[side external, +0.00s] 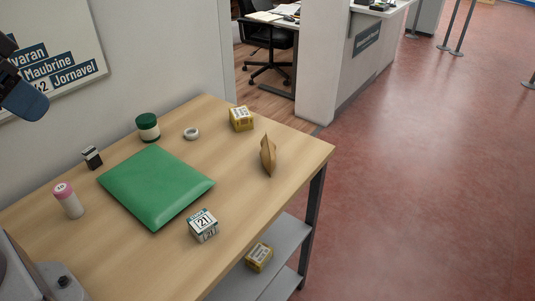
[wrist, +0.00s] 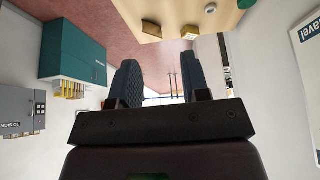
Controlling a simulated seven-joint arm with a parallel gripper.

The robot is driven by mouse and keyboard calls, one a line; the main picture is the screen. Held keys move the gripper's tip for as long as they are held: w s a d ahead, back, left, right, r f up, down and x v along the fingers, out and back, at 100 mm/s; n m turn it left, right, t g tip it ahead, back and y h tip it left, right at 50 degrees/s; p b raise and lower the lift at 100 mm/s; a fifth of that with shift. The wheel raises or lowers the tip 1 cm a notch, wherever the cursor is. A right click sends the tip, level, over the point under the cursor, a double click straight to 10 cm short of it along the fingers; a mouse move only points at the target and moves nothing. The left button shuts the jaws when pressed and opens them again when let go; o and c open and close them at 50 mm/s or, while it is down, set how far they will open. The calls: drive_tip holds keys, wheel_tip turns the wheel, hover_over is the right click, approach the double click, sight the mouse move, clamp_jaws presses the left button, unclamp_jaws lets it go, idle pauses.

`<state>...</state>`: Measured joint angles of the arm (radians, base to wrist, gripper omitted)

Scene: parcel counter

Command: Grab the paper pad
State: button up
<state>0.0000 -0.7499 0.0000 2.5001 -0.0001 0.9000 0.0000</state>
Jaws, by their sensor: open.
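No thing is clearly marked as the paper pad; a folded brown paper piece (side external: 268,155) standing near the counter's right end looks closest to it. It also shows, small, at the top of the wrist view (wrist: 151,28). My gripper (wrist: 159,72) is open and empty, its two dark blue fingers apart. In the side view only a blue fingertip (side external: 24,100) of it shows at the upper left edge, high and well away from the brown piece.
The wooden counter (side external: 230,185) holds a green padded envelope (side external: 155,186), a calendar cube (side external: 203,225), a pink-capped bottle (side external: 68,200), a green-lidded jar (side external: 147,127), a white ring (side external: 191,133), a small black-and-white item (side external: 92,157) and a yellow box (side external: 241,118). Another box (side external: 259,256) lies below.

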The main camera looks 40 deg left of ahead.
drive_tip(key=o, duration=0.5)
